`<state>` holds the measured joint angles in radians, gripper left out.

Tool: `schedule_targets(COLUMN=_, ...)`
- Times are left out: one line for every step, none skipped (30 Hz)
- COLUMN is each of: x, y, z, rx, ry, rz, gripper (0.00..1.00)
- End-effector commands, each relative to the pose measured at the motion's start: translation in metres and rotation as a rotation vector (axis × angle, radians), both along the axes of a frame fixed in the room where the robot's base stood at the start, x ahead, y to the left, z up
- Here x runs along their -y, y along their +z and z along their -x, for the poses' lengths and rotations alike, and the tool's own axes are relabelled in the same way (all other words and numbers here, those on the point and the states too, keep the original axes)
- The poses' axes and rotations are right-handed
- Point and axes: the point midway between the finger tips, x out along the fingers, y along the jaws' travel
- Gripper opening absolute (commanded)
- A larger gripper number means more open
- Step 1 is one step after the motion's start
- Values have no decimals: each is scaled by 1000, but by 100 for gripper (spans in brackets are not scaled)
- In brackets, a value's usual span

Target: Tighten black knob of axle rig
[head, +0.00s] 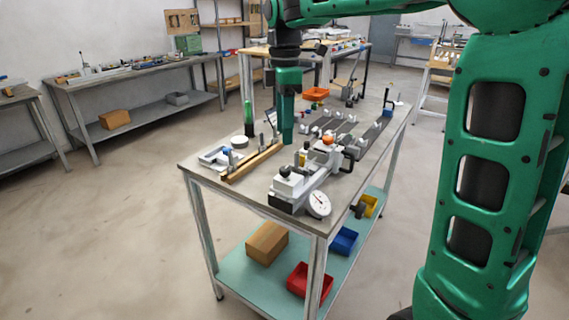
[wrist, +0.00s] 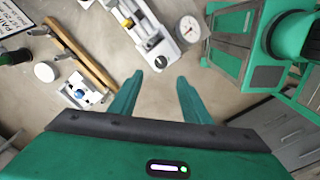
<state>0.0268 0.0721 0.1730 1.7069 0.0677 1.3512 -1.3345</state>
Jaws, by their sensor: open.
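The axle rig (head: 312,178) is a long white fixture with a round dial gauge (head: 318,204) at its near end, on the table's front part. Its black knob (head: 285,170) sits on the near end block; an orange knob (head: 327,140) is farther along. In the wrist view, the rig (wrist: 148,40) lies just ahead of my fingers, with the black knob (wrist: 160,62) close to the gap between the fingertips in the picture. My gripper (wrist: 159,77) is open and empty. In the head view it hangs above the table, apart from the rig.
A wooden bar (head: 256,162) with clamps and a white fixture with a blue knob (head: 224,157) stand left of the rig. A green bottle (head: 249,118) stands behind them. Grey rails lie farther back on the table (head: 193,163). Coloured bins are on the lower shelf.

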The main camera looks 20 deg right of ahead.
Motion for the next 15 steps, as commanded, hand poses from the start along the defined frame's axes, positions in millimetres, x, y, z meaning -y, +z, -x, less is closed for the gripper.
schedule_targets(x=-1, y=-3, z=-1, rx=-1, ry=6, rz=0, gripper=43)
schedule_targets(x=-1, y=-6, z=-1, rx=-1, ry=8, rz=0, gripper=43)
schedule_targets(x=0, y=-10, z=0, rx=-3, ry=7, rz=0, gripper=43)
schedule_targets(x=0, y=-14, z=0, rx=-3, ry=6, rz=0, gripper=43)
schedule_targets(x=0, y=-18, z=0, rx=-2, ry=5, rz=0, gripper=43)
schedule_targets(x=1, y=-25, z=0, rx=-4, ry=5, rz=-1, gripper=43)
schedule_targets(x=1, y=-30, z=0, rx=-3, ry=4, rz=0, gripper=43)
schedule_targets(x=1, y=-36, z=0, rx=-4, ry=3, rz=-1, gripper=43)
schedule_targets(x=1, y=-44, z=0, rx=-4, ry=3, rz=-1, gripper=43)
schedule_targets(x=2, y=-49, z=0, rx=-4, ry=2, rz=-1, gripper=43)
schedule_targets(x=2, y=-55, z=1, rx=-5, ry=2, rz=-1, gripper=43)
schedule_targets(x=2, y=-62, z=0, rx=-4, ry=1, rz=-1, gripper=43)
schedule_targets(x=2, y=-66, z=0, rx=-4, ry=1, rz=-1, gripper=43)
schedule_targets(x=2, y=-71, z=0, rx=-3, ry=1, rz=0, gripper=43)
schedule_targets(x=2, y=-77, z=1, rx=-3, ry=1, rz=0, gripper=43)
